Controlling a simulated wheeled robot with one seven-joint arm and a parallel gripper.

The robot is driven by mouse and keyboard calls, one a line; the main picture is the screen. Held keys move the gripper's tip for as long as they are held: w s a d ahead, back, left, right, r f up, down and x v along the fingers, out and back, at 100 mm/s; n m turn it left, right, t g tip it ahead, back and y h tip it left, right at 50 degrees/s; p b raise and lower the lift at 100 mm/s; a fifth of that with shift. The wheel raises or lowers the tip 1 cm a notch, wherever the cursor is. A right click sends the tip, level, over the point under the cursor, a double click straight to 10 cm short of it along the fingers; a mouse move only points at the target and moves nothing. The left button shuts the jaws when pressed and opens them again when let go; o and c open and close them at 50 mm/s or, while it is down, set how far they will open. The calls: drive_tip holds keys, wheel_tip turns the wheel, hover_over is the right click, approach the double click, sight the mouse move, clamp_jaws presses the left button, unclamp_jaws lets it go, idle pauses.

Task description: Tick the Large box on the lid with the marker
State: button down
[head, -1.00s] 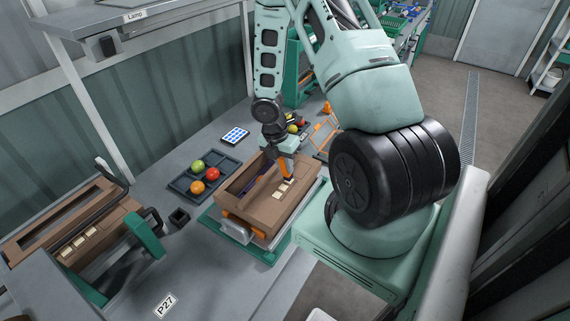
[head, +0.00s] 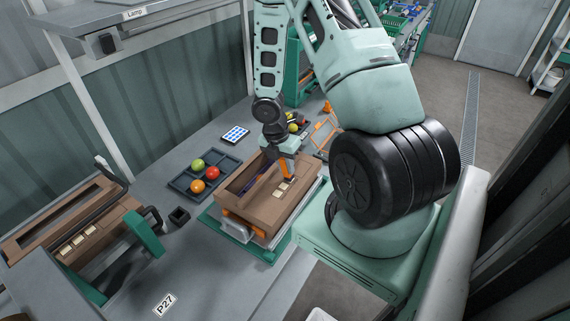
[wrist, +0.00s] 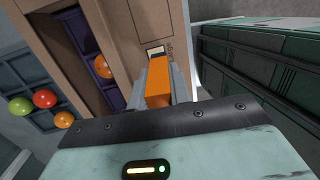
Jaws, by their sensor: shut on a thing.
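The brown carton (head: 259,208) sits on a green and grey stand on the bench, and its lid has a long window and a row of small pale tick boxes (head: 283,186). My gripper (head: 287,163) is shut on the orange marker (head: 287,171), which points down at the far right end of the row. In the wrist view the marker (wrist: 158,88) stands between the fingers, just below a pale box (wrist: 156,51) with dark print beside it. The print is too small to read. The marker's tip is hidden, so I cannot tell whether it touches the lid.
A dark tray (head: 181,184) with red, green and orange tomatoes lies left of the carton. Another brown carton (head: 88,220) with a green clamp stands at the left. An orange frame (head: 323,133) is behind the carton.

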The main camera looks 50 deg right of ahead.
drive_tip(key=shift+w+d+p, duration=0.2)
drive_tip(key=shift+w+p, duration=0.05)
drive_tip(key=shift+p, duration=0.1)
idle(0.3)
wheel_tip(320, 180, up, 6)
drive_tip(key=p, duration=0.6)
idle(0.5)
